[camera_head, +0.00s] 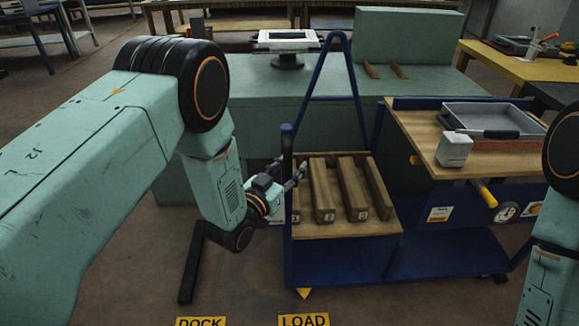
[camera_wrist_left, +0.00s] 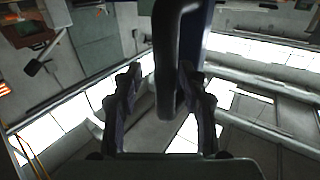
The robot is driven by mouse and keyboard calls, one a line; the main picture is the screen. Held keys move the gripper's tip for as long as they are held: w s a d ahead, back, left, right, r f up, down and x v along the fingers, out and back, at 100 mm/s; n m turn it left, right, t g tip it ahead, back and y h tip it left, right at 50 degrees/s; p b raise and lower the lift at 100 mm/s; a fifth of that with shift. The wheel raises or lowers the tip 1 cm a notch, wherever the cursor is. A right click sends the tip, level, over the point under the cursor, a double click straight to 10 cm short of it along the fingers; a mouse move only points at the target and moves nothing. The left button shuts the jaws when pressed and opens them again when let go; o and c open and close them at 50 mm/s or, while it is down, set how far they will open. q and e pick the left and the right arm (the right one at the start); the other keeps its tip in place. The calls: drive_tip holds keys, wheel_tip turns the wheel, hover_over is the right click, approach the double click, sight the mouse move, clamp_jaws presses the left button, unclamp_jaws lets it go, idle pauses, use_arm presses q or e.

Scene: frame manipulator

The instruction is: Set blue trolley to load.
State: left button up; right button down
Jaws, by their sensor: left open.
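The blue trolley (camera_head: 345,255) stands in the middle of the head view, with a wooden deck carrying several wooden beams (camera_head: 352,190). A yellow pointer (camera_head: 303,293) at its lower front left sits just behind the LOAD floor label (camera_head: 303,320). The DOCK label (camera_head: 200,321) lies to the left. My left gripper (camera_head: 298,177) is at the trolley's left upright post (camera_head: 287,150). In the left wrist view, its open fingers (camera_wrist_left: 160,85) stand on either side of a dark handle bar (camera_wrist_left: 166,55); I cannot tell whether they touch it. My right gripper is out of view.
A wood-topped blue workstation (camera_head: 420,135) with a grey tray (camera_head: 490,120) and white box (camera_head: 454,149) adjoins the right. A green bench (camera_head: 250,105) stands behind. A black floor bar (camera_head: 190,265) lies left of the trolley. Floor in front is clear.

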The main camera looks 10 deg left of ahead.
use_arm(q)
drive_tip(key=shift+w+f, duration=0.1)
drive_tip(key=shift+w, duration=0.1)
drive_tip(key=v, duration=1.2)
drive_tip(key=s+a+f+n+g+y, duration=0.25)
drive_tip(key=s+f+g, duration=0.6)
drive_tip(key=f, duration=0.45)
drive_tip(key=s+a+f+g+y, duration=0.1)
drive_tip(key=s+g, duration=0.3)
drive_tip(key=s, duration=0.8)
drive_tip(key=s+a+f+n+g+y, duration=0.1)
drive_tip(key=s+f+g+y, duration=0.1)
drive_tip(key=s, duration=1)
drive_tip(key=f+g, duration=0.1)
drive_tip(key=g, duration=0.1)
drive_tip(key=shift+a+f+g, duration=0.3)
drive_tip(key=shift+f+g, duration=0.05)
drive_tip(key=shift+f, duration=0.05)
